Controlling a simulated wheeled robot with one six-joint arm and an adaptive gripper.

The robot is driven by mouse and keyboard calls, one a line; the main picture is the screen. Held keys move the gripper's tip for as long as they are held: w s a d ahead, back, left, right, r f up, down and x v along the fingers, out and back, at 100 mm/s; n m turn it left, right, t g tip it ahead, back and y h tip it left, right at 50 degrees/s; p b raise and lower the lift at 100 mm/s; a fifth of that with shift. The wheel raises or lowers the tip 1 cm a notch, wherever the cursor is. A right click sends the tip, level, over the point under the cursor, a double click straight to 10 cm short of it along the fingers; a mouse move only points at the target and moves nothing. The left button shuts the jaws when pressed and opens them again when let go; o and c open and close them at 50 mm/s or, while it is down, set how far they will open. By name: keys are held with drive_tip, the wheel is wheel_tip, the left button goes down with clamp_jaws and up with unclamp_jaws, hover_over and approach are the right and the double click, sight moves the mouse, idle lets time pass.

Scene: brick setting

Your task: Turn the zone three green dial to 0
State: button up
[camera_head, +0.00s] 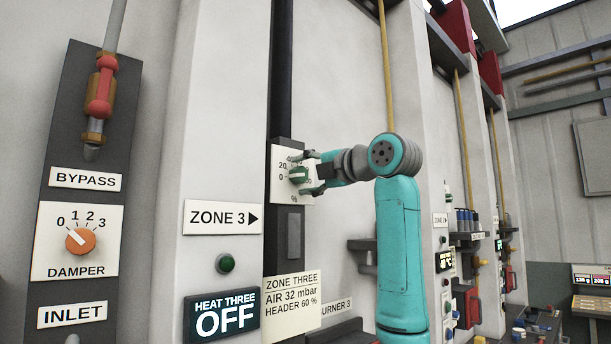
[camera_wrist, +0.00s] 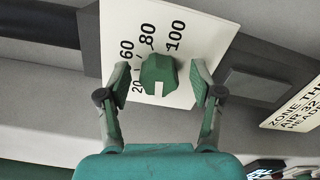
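The green zone three dial (camera_head: 298,174) sits on a white scale plate (camera_head: 281,191) on a dark upright strip, with 0 and 20 readable at its left. In the wrist view the dial (camera_wrist: 158,70) has a white mark on its lower edge, and 20, 60, 80 and 100 show on the tilted scale. I cannot tell the exact reading. My gripper (camera_head: 311,173) is at the dial from the right. Its fingers (camera_wrist: 160,84) are open on either side of the dial, with visible gaps. The 0 is not visible in the wrist view.
Below are a label reading ZONE THREE, AIR 32 mbar, HEADER 60 % (camera_head: 291,292) and a display reading HEAT THREE OFF (camera_head: 221,315). A green button (camera_head: 225,263) is at the left. An orange damper dial (camera_head: 80,240) is farther left. A dark block (camera_head: 294,240) sits under the plate.

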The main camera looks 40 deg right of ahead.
drive_tip(key=shift+s, duration=0.1)
drive_tip(key=s, duration=1.1)
drive_tip(key=shift+s+d, duration=0.2)
drive_tip(key=shift+s, duration=0.2)
